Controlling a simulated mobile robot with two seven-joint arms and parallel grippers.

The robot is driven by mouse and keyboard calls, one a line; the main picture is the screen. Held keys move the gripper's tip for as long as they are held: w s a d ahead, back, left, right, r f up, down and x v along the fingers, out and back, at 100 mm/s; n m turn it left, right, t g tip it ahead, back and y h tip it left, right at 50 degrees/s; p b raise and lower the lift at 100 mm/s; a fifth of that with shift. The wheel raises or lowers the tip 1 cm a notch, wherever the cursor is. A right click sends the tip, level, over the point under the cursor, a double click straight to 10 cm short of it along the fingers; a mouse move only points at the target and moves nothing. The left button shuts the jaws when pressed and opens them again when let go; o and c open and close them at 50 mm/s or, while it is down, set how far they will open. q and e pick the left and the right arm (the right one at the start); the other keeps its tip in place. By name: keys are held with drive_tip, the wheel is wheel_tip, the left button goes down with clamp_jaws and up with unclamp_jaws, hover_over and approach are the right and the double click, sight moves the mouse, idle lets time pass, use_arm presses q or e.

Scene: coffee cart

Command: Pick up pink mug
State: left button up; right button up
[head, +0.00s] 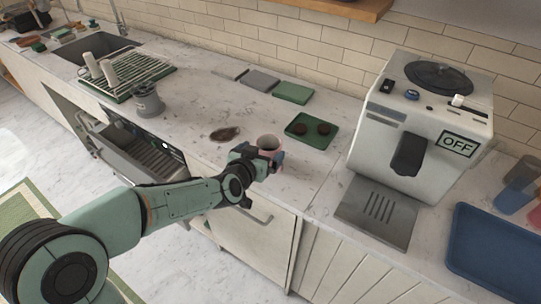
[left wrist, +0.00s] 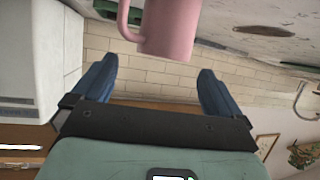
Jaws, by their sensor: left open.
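The mug lies just ahead of the fingertips, roughly in line with the gap. I see no finger closed on it. My right gripper is not in view.
A green tray (head: 318,141) with dark round items lies behind the mug, and a dark brown patch (head: 225,134) to its left. A white coffee machine (head: 385,150) marked OFF stands at right, near a blue tray (head: 475,250). A grey pitcher (head: 148,104) stands left.

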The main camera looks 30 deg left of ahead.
sight(273, 140)
use_arm(q)
drive_tip(key=x, duration=0.7)
drive_tip(key=shift+w+a+f, duration=0.15)
drive_tip(key=shift+w+a, duration=0.1)
drive_tip(key=shift+s, duration=0.1)
drive_tip(key=shift+c, duration=0.3)
drive_tip(key=c, duration=1)
